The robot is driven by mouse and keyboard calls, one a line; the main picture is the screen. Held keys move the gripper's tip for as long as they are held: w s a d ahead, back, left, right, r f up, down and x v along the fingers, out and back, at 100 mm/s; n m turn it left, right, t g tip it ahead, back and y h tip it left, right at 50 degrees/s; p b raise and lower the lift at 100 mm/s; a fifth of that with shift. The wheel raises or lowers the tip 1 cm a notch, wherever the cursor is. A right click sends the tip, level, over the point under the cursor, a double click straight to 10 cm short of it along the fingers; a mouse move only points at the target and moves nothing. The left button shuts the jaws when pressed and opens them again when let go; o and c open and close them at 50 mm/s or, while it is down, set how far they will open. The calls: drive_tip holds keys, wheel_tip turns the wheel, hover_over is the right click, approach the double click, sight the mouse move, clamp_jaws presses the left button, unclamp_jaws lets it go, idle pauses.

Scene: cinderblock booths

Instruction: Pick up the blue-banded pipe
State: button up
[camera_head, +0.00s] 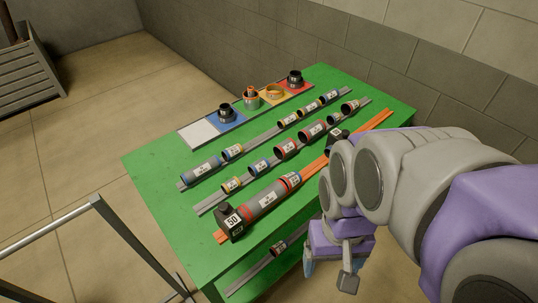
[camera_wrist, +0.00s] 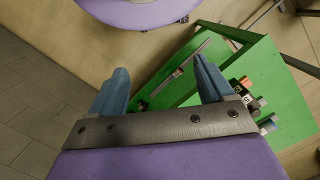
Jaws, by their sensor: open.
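A grey pipe with a blue band (camera_head: 201,171) lies at the near left end of the back rail on the green table. I cannot tell which one the task means. My gripper (camera_head: 336,268) hangs beside the table's right front side, apart from these pipes. In the wrist view its two blue fingers (camera_wrist: 161,76) are spread with nothing between them. My arm hides part of the table's right end.
The green table (camera_head: 159,192) also bears red- and yellow-banded pipes, orange rails (camera_head: 313,168) with a large pipe (camera_head: 265,203), and coloured squares holding fittings. A lower shelf holds another pipe (camera_head: 283,246). A block wall (camera_head: 240,50) stands behind; a metal rail (camera_head: 60,222) is at left front.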

drive_tip(key=w+a+r+m, duration=0.1)
drive_tip(key=w+a+r, duration=0.1)
drive_tip(key=w, duration=0.6)
drive_tip(key=w+a+r+m, duration=0.1)
drive_tip(key=w, duration=0.7)
drive_tip(key=m+t, duration=0.2)
drive_tip(key=m, duration=0.6)
hover_over(258, 162)
wheel_tip(258, 162, down, 10)
drive_tip(key=f, duration=0.4)
drive_tip(key=f+b, duration=0.1)
drive_tip(key=f, duration=0.3)
drive_tip(key=f+b, duration=0.1)
drive_tip(key=f, duration=0.3)
drive_tip(key=shift+w+a, duration=0.2)
drive_tip(key=shift+w, duration=0.05)
drive_tip(key=f, duration=0.1)
drive_tip(key=f+b, duration=0.1)
drive_tip(key=f, duration=0.3)
drive_tip(key=shift+s+d+f+b, duration=0.15)
drive_tip(key=shift+s+d+b, duration=0.1)
drive_tip(key=shift+s+b, duration=0.1)
drive_tip(key=shift+c, duration=0.5)
drive_tip(key=c, duration=1.1)
drive_tip(key=shift+r, duration=0.2)
